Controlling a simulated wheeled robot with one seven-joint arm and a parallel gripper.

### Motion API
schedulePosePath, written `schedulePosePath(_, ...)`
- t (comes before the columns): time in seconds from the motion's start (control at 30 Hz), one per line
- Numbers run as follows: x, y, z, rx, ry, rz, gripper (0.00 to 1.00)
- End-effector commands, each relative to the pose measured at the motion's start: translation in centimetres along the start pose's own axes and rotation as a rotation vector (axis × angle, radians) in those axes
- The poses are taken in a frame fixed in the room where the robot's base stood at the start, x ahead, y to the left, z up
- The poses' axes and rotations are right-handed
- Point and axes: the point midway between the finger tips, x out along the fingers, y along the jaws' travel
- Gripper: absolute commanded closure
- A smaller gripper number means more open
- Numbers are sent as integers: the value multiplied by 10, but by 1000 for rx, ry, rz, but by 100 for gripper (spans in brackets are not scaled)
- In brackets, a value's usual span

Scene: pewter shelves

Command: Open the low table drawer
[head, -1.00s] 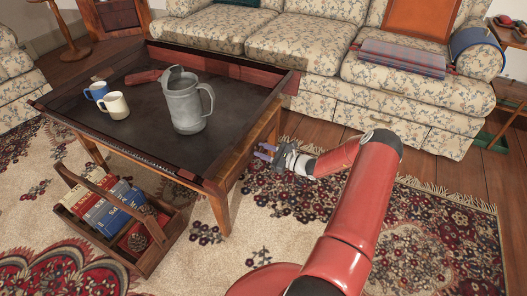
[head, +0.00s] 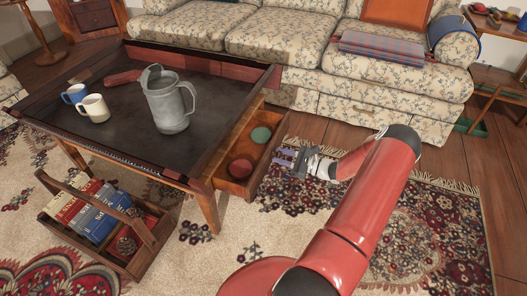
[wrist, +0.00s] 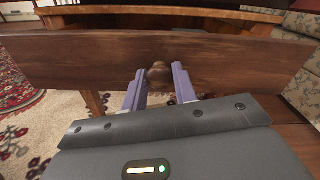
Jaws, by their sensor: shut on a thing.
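The low table (head: 190,185) stands in front of the sofa. Its wooden drawer (head: 262,165) is pulled out from the table's right side, and a red round thing (head: 240,168) and a green round thing (head: 261,134) lie inside. My gripper (head: 283,158) is at the drawer's front. In the wrist view the drawer front (wrist: 75,60) spans the picture, and my gripper (wrist: 159,82) has its purple fingers on either side of the round wooden knob (wrist: 159,72), shut on it. The inside of the drawer is hidden in the wrist view.
A grey pitcher (head: 168,105), a blue mug (head: 74,94) and a cream mug (head: 94,108) stand on the table top. A wooden carrier (head: 130,262) with books stands on the rug at the left. The floral sofa (head: 300,60) is behind. Rug and floor right of the drawer are open.

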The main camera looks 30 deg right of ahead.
Motion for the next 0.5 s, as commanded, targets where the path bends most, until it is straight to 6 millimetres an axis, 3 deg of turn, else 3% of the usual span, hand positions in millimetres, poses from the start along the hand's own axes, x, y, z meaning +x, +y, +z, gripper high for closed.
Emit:
schedulePosePath(0.03,-16,0,-1,0,3,-3,100)
schedulePosePath(0.2,-60,0,-2,-1,3,-3,100)
schedulePosePath(0.5,-114,0,-1,0,1,0,100)
